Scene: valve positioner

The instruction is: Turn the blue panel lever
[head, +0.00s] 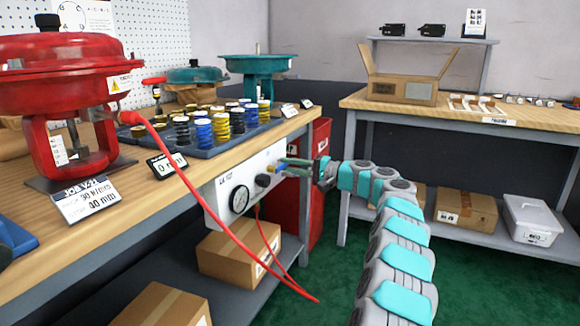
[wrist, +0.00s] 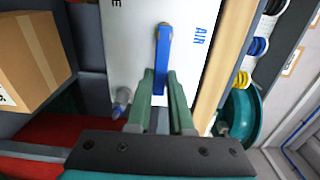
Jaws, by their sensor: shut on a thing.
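The blue panel lever (wrist: 162,55) shows in the wrist view on a white panel (wrist: 125,50), beside the printed word AIR. Its pivot end is at the top and its free end points down the picture, between my fingers. My gripper (wrist: 160,82) has green fingers, one on each side of the lever, shut on its free end. In the head view my gripper (head: 287,166) reaches the right part of the white panel (head: 222,193) under the workbench edge.
The panel also carries a round gauge (head: 240,199) and a black knob (head: 262,181). A red hose (head: 205,192) hangs in front of the bench. A red cabinet (head: 316,190) stands behind my gripper. Above, the bench (head: 205,172) holds a red actuator (head: 60,90) and a spring tray.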

